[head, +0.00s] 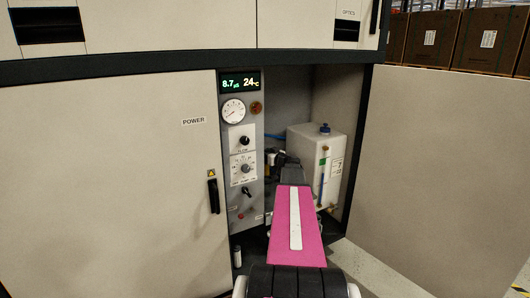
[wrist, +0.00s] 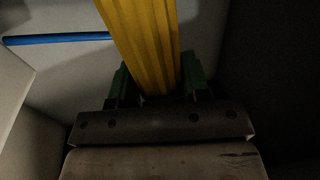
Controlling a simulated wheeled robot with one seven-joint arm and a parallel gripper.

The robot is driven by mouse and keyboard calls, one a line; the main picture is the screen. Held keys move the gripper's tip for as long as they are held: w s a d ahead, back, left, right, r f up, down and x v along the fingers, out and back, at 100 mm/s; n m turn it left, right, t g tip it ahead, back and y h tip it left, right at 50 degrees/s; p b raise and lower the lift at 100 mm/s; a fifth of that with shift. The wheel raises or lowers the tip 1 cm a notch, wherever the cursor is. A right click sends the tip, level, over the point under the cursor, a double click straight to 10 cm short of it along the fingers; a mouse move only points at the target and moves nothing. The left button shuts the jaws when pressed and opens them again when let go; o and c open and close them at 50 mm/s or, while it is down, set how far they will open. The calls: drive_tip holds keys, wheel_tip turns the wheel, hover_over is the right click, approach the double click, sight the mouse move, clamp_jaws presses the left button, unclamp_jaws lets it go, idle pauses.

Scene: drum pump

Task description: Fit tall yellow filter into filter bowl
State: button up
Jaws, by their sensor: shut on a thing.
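The tall yellow filter (wrist: 143,40) shows in the wrist view as a long ribbed yellow body rising out of the top of the picture. My gripper (wrist: 155,88) is shut on its lower visible part, with a green finger on each side. In the head view my arm reaches into the open cabinet bay and hides the filter. I cannot make out the filter bowl in either view.
A white tank (head: 309,160) with a blue cap stands at the right of the bay. A control panel (head: 241,150) with gauge and knobs borders the left. The open door (head: 430,170) stands at the right. A blue hose (wrist: 60,39) runs beside the filter.

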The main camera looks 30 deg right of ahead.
sight(268, 173)
drive_tip(key=shift+f, duration=5.3)
drive_tip(key=o, duration=1.2)
drive_tip(key=shift+o, duration=0.2)
drive_tip(key=v, duration=1.1)
